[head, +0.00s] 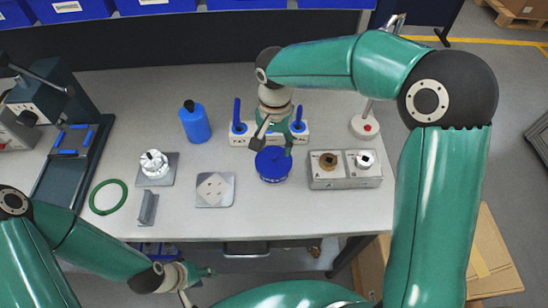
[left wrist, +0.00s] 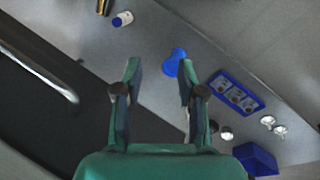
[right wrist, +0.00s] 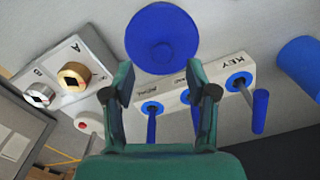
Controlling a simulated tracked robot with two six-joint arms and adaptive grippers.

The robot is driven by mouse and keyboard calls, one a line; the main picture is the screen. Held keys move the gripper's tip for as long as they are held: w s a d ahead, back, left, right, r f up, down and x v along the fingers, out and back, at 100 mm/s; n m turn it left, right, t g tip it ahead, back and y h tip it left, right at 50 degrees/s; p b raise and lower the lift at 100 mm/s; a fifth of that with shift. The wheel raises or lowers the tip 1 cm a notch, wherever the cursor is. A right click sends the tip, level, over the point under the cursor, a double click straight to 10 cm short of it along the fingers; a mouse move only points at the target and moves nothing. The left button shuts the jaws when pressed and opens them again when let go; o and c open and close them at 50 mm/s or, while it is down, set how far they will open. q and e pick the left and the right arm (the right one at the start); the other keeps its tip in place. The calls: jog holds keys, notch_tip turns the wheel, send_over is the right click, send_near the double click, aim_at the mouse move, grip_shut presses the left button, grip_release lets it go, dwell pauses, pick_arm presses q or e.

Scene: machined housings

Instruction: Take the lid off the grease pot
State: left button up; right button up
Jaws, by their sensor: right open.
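The grease pot with its blue lid (head: 273,165) stands upright near the middle of the table. In the right wrist view the round blue lid (right wrist: 162,30) with a small knob lies just beyond my fingertips. My right gripper (head: 273,147) is open above the back part of the lid, pointing down. Its two fingers also show in the right wrist view (right wrist: 160,72), apart and with nothing between them. My left gripper (head: 198,284) is low in front of the table's front edge. In the left wrist view it is open and empty (left wrist: 157,65).
Behind the pot is a white rack (head: 241,140) with blue-handled tools. A blue bottle (head: 195,125), green ring (head: 108,197) and red-button post (head: 364,127) stand around.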

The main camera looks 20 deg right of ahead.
aim_at(273, 155)
notch_tip(273, 155, down, 5)
jog(key=shift+a+r+p, duration=0.1)
jog(key=shift+a+p, duration=0.05)
jog(key=shift+p, duration=0.55)
jog(key=shift+s, duration=0.1)
grip_shut()
